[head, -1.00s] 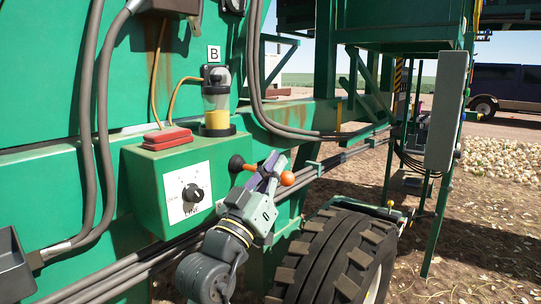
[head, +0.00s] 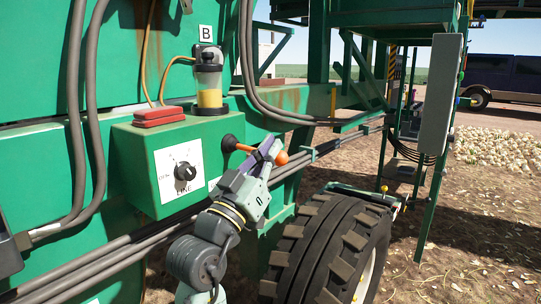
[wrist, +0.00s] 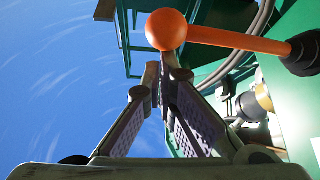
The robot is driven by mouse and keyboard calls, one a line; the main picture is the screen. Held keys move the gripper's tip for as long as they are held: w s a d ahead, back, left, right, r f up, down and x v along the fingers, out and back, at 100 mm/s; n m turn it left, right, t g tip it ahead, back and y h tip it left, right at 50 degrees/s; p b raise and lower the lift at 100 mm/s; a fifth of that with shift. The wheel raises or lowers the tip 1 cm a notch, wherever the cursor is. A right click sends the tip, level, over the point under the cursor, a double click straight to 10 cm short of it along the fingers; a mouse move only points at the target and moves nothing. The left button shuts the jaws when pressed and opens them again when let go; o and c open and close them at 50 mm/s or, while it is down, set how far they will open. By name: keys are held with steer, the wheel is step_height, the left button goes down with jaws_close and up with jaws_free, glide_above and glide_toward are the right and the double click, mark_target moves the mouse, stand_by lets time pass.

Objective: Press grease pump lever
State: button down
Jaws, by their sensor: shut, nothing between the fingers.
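The lever is an orange rod with an orange ball end (head: 281,157). It comes out of a black boot (head: 230,143) at the right end of the green box and points right, slightly down. My gripper (head: 272,143) is shut and empty, its fingers purple-padded, and overlaps the rod beside the ball. In the wrist view the ball (wrist: 166,29) is just beyond my shut fingertips (wrist: 160,75), and the rod runs right to the boot (wrist: 299,54). I cannot tell whether they touch. A clear grease cup (head: 209,85) with yellow grease stands behind, under label B.
The green box (head: 140,165) carries a dial (head: 185,171) and a red block (head: 158,115). Hoses (head: 75,150) run along the green wall, and pipes (head: 110,255) pass below. A large tyre (head: 325,245) stands below right of my gripper. Open ground lies to the right.

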mark_target(277, 164)
steer(key=shift+f+m+g+h+b, duration=0.55)
steer(key=shift+f+m+b, duration=0.5)
steer(key=shift+b, duration=0.9)
steer(key=shift+f+m+g+h+b, duration=0.35)
steer(key=shift+f+m+h+b, duration=0.5)
steer(key=shift+b, duration=1.05)
steer(key=f+b, duration=0.3)
steer(key=shift+w+a+f+y, duration=0.15)
steer(key=shift+w+a+y, duration=0.1)
steer(key=shift+y, duration=0.15)
